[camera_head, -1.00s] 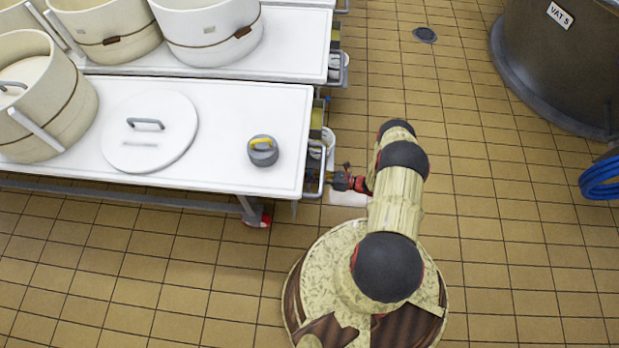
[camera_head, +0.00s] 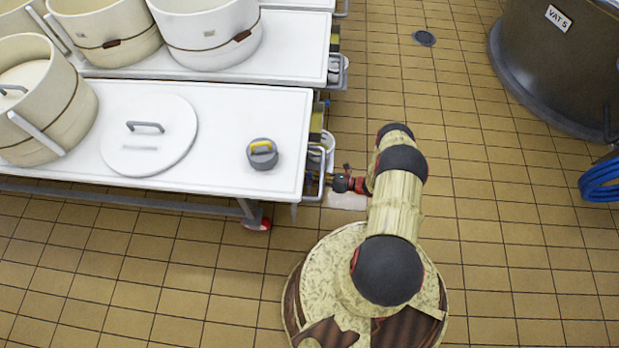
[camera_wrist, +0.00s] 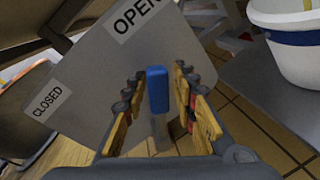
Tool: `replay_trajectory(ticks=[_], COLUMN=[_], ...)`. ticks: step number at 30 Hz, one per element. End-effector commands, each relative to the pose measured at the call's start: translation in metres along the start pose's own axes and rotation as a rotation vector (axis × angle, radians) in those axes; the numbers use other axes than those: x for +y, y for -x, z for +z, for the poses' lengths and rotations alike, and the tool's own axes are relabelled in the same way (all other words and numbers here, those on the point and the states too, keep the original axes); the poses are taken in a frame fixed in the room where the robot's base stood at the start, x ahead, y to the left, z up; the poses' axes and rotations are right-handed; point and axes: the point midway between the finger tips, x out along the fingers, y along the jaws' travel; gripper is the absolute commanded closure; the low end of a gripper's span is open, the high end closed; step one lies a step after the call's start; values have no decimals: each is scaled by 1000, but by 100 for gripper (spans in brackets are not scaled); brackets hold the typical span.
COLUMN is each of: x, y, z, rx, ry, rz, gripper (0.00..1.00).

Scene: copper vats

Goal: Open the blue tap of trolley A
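In the wrist view the blue tap handle (camera_wrist: 158,90) stands between the two fingers of my gripper (camera_wrist: 160,100). It is in front of a grey plate (camera_wrist: 85,85) labelled OPEN at the top and CLOSED at the lower left. Gaps show on both sides of the handle, so my gripper is open and not clamped on it. In the head view my gripper (camera_head: 338,184) is at the right end of the front white trolley (camera_head: 230,110). The tap cannot be made out there, and no letter A is legible.
A white bucket (camera_wrist: 287,40) is at the upper right of the wrist view. In the head view a round lid (camera_head: 150,155) and a grey weight with a yellow handle (camera_head: 262,154) lie on the trolley. Open tiled floor is to the right, before the vat (camera_head: 560,70).

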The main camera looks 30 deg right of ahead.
Motion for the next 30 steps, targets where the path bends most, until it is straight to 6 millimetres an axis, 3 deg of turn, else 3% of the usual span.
replay_trajectory(ticks=[14,30], x=[0,-1], y=[8,104], z=[1,0], rx=[-2,-2], ry=[1,1], rz=[-1,-1], gripper=[67,67])
